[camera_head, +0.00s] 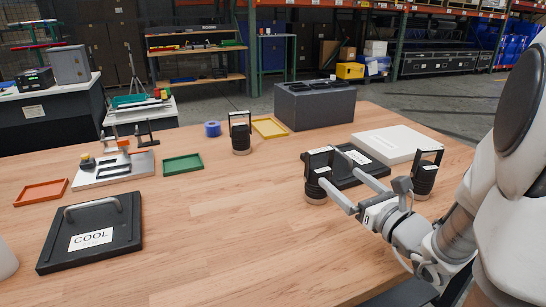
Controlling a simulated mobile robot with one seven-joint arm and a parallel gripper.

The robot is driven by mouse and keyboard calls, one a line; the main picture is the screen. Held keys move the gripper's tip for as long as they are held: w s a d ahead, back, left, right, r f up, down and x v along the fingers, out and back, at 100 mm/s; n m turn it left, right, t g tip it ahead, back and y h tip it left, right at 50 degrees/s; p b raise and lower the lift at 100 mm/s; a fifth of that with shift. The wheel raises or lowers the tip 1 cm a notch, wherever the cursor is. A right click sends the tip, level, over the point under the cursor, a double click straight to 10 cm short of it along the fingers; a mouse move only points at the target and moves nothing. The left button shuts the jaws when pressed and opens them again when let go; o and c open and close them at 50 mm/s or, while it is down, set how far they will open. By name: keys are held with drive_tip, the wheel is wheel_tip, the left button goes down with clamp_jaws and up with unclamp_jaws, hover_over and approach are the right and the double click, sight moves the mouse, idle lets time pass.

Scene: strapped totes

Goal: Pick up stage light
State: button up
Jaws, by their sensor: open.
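Three small stage lights with dark bodies, ring bases and black yokes stand on the wooden table. One light (314,184) is at my gripper's fingertips. Another light (425,180) stands to the right of my gripper, near my arm. The third light (241,138) stands farther back, left of the grey bin. My gripper (332,168) reaches in from the right with its two long fingers spread apart, open. The near fingertip overlaps the first light in the picture and hides part of it. I cannot tell whether they touch.
A black lid (345,178) lies behind the fingers, and a white box (400,140) lies behind it. A grey bin (314,112) stands at the back. A black COOL lid (91,259) with a handle lies front left. The table's front middle is clear.

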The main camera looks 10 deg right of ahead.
sight(314, 163)
drive_tip(key=x, duration=0.8)
drive_tip(key=f+p+x, duration=0.1)
drive_tip(key=x, duration=0.3)
drive_tip(key=shift+w, duration=0.1)
drive_tip(key=shift+w+a, duration=0.2)
drive_tip(key=shift+w, duration=0.3)
drive_tip(key=shift+r, duration=0.15)
clamp_jaws()
